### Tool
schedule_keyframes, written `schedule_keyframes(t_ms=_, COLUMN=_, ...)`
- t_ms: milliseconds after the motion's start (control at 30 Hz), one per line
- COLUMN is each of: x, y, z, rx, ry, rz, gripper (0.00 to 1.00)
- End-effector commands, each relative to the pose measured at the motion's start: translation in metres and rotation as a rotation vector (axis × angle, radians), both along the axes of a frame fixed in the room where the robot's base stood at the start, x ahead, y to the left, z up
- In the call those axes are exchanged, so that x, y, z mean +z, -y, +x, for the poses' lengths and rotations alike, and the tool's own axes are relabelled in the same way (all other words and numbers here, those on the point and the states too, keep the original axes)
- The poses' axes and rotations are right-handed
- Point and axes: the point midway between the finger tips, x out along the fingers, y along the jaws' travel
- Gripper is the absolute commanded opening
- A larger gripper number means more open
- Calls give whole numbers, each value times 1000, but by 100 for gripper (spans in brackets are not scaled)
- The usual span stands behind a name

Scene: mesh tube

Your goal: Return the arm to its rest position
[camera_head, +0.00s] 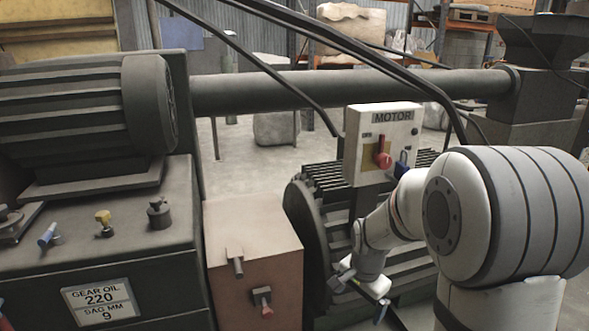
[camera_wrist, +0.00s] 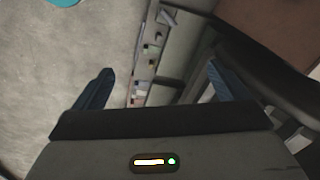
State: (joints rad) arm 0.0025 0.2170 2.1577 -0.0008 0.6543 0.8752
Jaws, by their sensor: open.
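My arm (camera_head: 510,210) rises at the right of the head view, white and grey, with its large joint close to the camera. Its forearm runs left and down to my gripper (camera_head: 358,296), which hangs low in front of the finned motor and right of the brown box. In the wrist view, the two blue-grey fingers of my gripper (camera_wrist: 160,76) stand wide apart with nothing between them. The gripper is open and empty. Part of the forearm is hidden behind the large joint.
A white MOTOR switch box (camera_head: 383,140) with a red knob and blue padlock stands just behind my forearm. The brown box (camera_head: 252,262) and finned motor (camera_head: 330,190) are close to the gripper. A gearbox (camera_head: 100,240) is at left. Concrete floor (camera_wrist: 60,60) shows in the wrist view.

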Motion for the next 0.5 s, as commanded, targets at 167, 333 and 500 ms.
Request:
schedule_keyframes(t_ms=167, x=106, y=0, z=-52, rx=252, ry=39, rz=-34, gripper=95)
schedule_keyframes(t_ms=333, x=176, y=0, z=-105, rx=494, ry=67, rz=-74, gripper=95)
schedule_keyframes(t_ms=500, x=224, y=0, z=-152, rx=705, ry=90, rz=-115, gripper=95)
